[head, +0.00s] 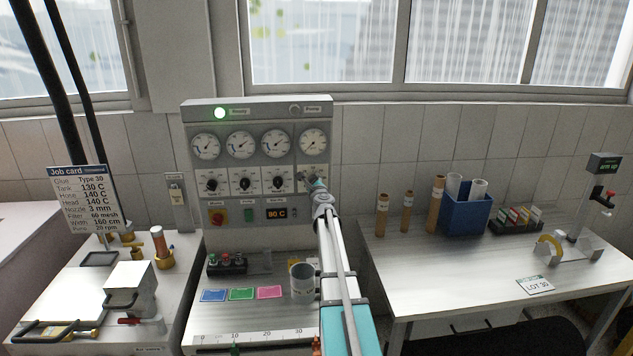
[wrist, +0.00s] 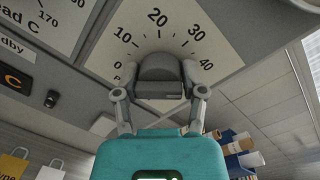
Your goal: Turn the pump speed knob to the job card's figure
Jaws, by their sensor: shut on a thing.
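The job card (head: 87,200) stands at the left in the head view. Its bottom line is small and seems to read 20 rpm, but its label is unclear. The pump speed knob (wrist: 161,68) is a dark grey knob on a white scale plate (wrist: 222,48) marked 0 to 40. My gripper (wrist: 160,93) is shut on the knob, one finger on each side. In the head view my gripper (head: 314,183) is at the right end of the knob row and largely hides the knob. I cannot make out clearly where its pointer stands.
Three other black knobs, including one (head: 245,184), sit left of my gripper below several gauges. A display (head: 277,213) shows 80 C. A metal cup (head: 302,280) stands below, near my arm. The right table (head: 430,255) has free room in front.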

